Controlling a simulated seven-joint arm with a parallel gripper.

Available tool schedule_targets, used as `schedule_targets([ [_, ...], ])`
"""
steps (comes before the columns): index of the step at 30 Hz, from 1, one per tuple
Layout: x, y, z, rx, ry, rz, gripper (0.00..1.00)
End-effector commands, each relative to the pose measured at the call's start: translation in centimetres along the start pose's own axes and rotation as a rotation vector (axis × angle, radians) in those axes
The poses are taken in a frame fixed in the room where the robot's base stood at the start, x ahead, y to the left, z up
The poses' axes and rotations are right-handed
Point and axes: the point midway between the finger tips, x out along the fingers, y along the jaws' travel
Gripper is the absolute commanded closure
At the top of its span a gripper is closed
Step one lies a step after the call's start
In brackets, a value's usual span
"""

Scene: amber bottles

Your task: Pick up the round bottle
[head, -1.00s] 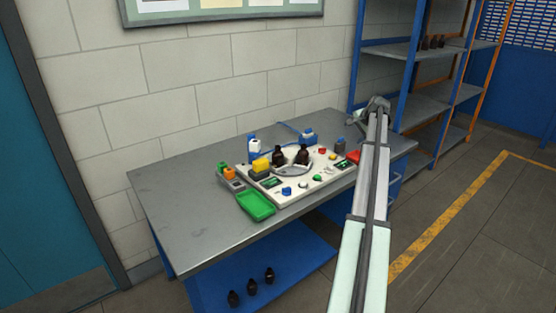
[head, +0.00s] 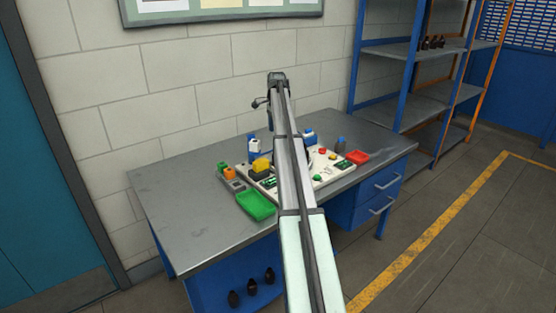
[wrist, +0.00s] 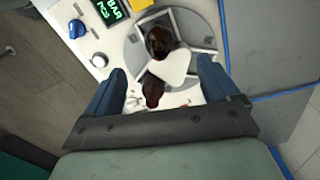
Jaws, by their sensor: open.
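In the wrist view two dark amber bottles stand on a grey round plate (wrist: 135,48). The upper bottle (wrist: 160,42) shows its shoulder and cap from above. The lower bottle (wrist: 152,92) is partly hidden near the gripper's crossbar. Which one is the round bottle I cannot tell. My gripper (wrist: 162,66) is open, with its blue fingers on either side of the plate and nothing held between them. In the head view my arm hides both bottles.
The white panel (head: 325,176) carries buttons and small displays. A green tray (head: 256,206), a red tray (head: 357,157) and a white-and-blue bottle (head: 253,146) are near it on the grey table (head: 185,205). Several dark bottles stand on the blue lower shelf (head: 215,290).

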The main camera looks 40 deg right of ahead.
Motion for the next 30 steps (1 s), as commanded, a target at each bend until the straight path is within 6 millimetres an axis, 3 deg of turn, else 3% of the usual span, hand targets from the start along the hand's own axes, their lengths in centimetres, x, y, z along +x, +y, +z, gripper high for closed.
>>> schedule_targets([
  [15,7.4,0.1,0.0,-0.001,-0.001,-0.001,0.12],
  [23,8.8,0.1,-0.1,-0.001,-0.001,-0.002,0.12],
  [30,11.6,0.3,-0.4,-0.001,-0.001,-0.002,0.12],
])
